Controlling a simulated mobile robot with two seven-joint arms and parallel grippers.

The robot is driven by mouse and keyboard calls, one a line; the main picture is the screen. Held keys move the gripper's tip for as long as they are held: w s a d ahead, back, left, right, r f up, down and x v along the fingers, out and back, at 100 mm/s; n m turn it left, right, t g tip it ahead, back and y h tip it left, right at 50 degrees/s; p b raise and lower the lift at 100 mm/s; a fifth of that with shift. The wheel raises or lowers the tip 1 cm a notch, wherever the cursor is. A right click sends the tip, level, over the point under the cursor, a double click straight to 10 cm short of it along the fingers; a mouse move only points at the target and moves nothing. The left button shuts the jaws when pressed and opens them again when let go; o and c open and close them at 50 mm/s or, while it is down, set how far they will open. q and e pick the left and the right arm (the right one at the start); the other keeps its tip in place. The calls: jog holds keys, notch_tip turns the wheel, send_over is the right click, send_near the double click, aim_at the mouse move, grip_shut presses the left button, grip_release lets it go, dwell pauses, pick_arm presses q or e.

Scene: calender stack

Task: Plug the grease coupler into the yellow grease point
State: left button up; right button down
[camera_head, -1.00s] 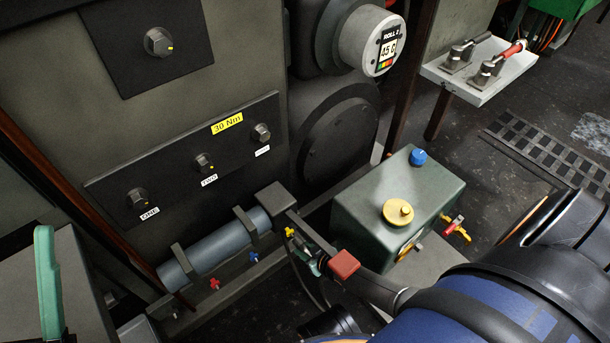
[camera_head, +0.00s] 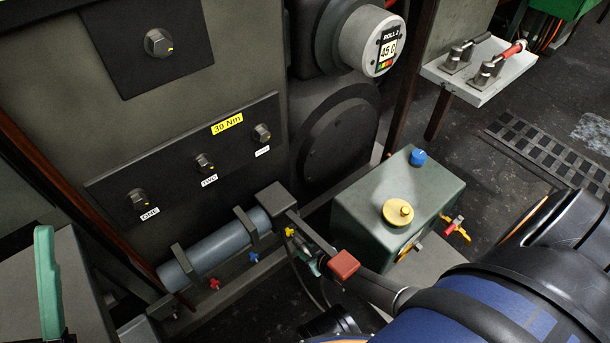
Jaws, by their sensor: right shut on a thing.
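The yellow grease point (camera_head: 290,232) is a small yellow fitting low on the machine, just right of the blue-grey cylinder's dark end block. My right gripper (camera_head: 306,246) reaches in from the lower right and is shut on the grease coupler (camera_head: 313,267), a small greenish and metal piece partly hidden by the fingers. A dark hose hangs below it. The coupler is close to the yellow point, just to its lower right. I cannot tell whether they touch. A blue point (camera_head: 254,257) and a red point (camera_head: 215,284) sit further left. My left gripper is not in view.
The blue-grey cylinder (camera_head: 215,245) lies left of the gripper. A green box (camera_head: 370,215) with yellow and blue caps stands to the right, close to my right arm. A panel with several bolts (camera_head: 185,160) rises behind. A green handle (camera_head: 46,280) stands at far left.

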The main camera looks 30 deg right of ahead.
jog(key=shift+w+b, duration=0.35)
jog(key=shift+w, duration=0.75)
jog(key=shift+w+a+r, duration=0.1)
jog(key=shift+w, duration=0.05)
jog(key=c, duration=0.5)
grip_release()
jog(key=shift+c, duration=0.2)
jog(key=shift+o, duration=0.2)
jog(key=o, duration=0.3)
jog(key=shift+o, duration=0.2)
jog(key=shift+s, duration=0.2)
jog(key=shift+s+d+p, duration=0.2)
jog(key=shift+s+p, duration=0.8)
jog(key=shift+s, duration=1.3)
jog(key=shift+s+d+p, duration=0.1)
jog(key=shift+s+p, duration=0.2)
jog(key=shift+s, duration=0.85)
